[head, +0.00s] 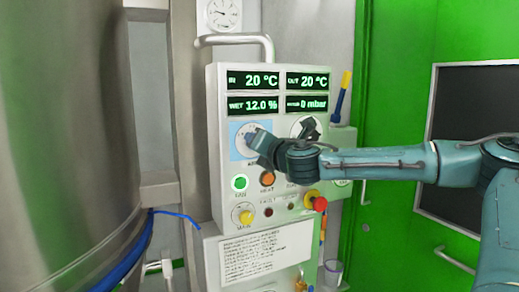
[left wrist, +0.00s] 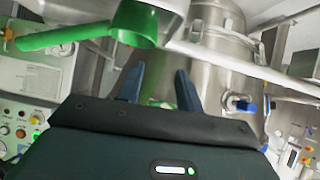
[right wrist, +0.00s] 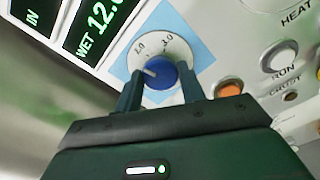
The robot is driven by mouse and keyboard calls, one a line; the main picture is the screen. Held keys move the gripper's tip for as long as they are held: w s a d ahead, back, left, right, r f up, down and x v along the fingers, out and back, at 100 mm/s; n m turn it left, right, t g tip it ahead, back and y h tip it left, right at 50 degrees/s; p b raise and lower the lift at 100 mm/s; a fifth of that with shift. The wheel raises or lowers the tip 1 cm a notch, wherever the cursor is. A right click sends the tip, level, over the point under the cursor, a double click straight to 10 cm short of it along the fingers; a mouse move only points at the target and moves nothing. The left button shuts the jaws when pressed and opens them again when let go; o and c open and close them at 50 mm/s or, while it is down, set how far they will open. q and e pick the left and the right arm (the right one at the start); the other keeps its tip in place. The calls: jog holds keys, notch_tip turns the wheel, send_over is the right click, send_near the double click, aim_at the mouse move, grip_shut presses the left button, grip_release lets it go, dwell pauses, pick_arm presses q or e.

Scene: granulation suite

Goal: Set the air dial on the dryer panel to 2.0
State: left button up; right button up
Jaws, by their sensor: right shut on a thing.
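The dryer panel (head: 226,200) stands in the middle of the head view. Its air dial (head: 240,137) is on a light blue patch below the WET display, partly hidden by my right gripper (head: 257,144). My right gripper (right wrist: 160,84) is shut on the knob, one finger each side. My left gripper (left wrist: 157,84) is open and empty, away from the panel.
Below the dial are a lit green button (head: 240,183), an orange button (head: 267,178), a yellow knob (head: 243,215) and a red knob (head: 319,203). A steel vessel (head: 70,130) fills the left. A green scoop-like thing (left wrist: 135,24) is beyond my left fingers.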

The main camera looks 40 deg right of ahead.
pick_arm(q)
jog(key=shift+w+d+b, duration=0.15)
jog(key=shift+b, duration=0.2)
pick_arm(e)
jog(key=shift+m, duration=1.1)
jog(key=o, duration=1)
jog(key=shift+c, duration=0.2)
